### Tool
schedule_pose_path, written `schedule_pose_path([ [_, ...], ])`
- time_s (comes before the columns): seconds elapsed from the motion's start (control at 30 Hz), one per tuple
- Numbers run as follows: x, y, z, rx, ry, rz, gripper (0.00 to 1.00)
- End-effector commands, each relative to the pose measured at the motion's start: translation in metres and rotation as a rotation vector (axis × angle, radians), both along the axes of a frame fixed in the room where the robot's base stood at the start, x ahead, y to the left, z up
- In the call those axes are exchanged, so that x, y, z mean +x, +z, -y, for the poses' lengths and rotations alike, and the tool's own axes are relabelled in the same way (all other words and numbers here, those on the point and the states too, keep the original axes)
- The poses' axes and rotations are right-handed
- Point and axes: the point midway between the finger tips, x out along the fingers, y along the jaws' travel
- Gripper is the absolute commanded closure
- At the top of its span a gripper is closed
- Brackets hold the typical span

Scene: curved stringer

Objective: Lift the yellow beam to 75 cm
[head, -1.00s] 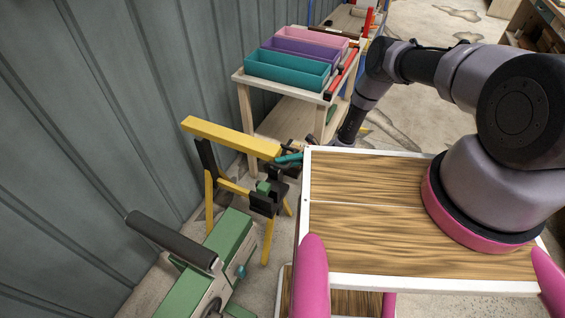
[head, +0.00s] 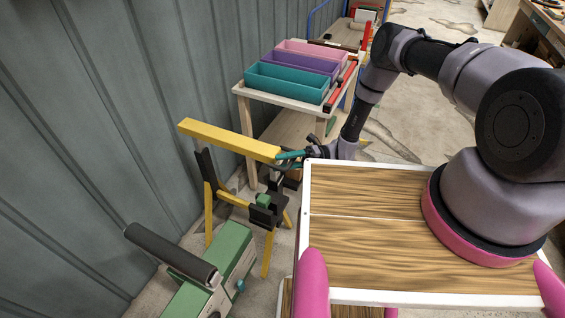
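The yellow beam (head: 225,139) is held roughly level over a yellow stand (head: 208,215) with black supports. The beam's right end is clear above the right black support (head: 264,212). Its left part is close over the left black support (head: 203,165), and I cannot tell for certain if there is a gap there. My gripper (head: 286,157), with teal fingertips, is at the beam's right end and appears shut on it. The fingers are small and partly hidden by my arm.
A green machine with a dark roller (head: 172,254) stands in front of the stand. A wooden cart (head: 285,101) with teal, purple and pink bins is behind the gripper. A grey corrugated wall (head: 95,110) runs along the left. My own wood-topped base fills the lower right.

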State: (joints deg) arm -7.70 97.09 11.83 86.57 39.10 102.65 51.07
Motion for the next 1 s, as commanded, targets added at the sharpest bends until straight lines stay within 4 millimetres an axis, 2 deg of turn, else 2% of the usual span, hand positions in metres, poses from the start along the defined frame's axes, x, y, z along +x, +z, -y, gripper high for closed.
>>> schedule_pose_path([
  [0.17,0.001,0.001,0.0,0.002,-0.002,0.0,0.5],
  [0.27,0.005,0.0,0.006,0.003,-0.004,0.0,0.5],
  [0.7,0.039,-0.011,0.08,0.001,-0.003,0.0,0.5],
  [0.83,0.044,-0.014,0.092,0.0,-0.001,0.001,0.5],
  [1.0,0.046,-0.014,0.097,0.0,-0.001,-0.001,0.5],
])
